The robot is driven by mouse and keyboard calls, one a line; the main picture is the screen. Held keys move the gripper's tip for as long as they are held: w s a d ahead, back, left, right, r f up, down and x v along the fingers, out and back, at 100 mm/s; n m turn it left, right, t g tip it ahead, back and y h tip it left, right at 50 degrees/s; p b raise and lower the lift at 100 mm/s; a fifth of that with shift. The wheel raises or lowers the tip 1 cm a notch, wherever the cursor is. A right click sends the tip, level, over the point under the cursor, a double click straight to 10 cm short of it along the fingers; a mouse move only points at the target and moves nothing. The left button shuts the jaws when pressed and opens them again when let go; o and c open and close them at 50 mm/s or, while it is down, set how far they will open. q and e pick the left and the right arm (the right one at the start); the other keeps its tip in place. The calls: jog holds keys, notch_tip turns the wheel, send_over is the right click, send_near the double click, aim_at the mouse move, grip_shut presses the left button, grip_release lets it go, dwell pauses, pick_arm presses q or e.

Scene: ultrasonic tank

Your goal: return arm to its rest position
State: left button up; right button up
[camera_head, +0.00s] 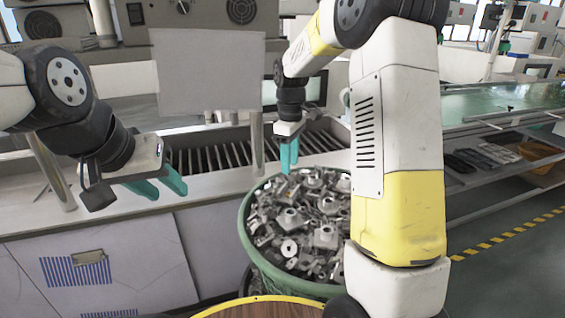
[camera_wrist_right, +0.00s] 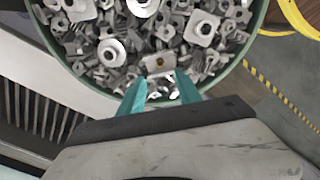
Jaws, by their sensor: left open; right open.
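My left gripper (camera_head: 157,186) is at the left of the head view, in front of the white cabinet. Its teal fingers are apart with nothing between them. My right gripper (camera_head: 288,156) hangs fingers down above the back edge of a green round bin full of metal parts. In the right wrist view its two teal fingers (camera_wrist_right: 160,92) are spread, with the metal parts (camera_wrist_right: 150,35) beyond them. Nothing is held in it. My right arm's yellow and white links cover the right side of the bin in the head view.
The green bin (camera_head: 262,262) stands before a white counter (camera_head: 215,180) with a slatted metal roller section (camera_head: 220,155). A wooden round top with a yellow rim (camera_head: 262,308) is at the bottom. Floor at right is clear.

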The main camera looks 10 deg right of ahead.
jog(key=s+d+r+m+t+y, duration=0.1)
jog(key=s+r+m+t, duration=0.15)
jog(key=s+r, duration=0.3)
jog(key=s+d+r+m+t, duration=0.1)
jog(key=s+r+m, duration=0.2)
jog(key=s+r, duration=0.3)
jog(key=s+m+t+y, duration=0.1)
jog(key=s+m, duration=0.4)
jog(key=s, duration=0.9)
jog(key=shift+s+f+t, duration=0.15)
jog(key=shift+f+t, duration=0.15)
jog(key=shift+t, duration=0.55)
jog(key=shift+c, duration=0.5)
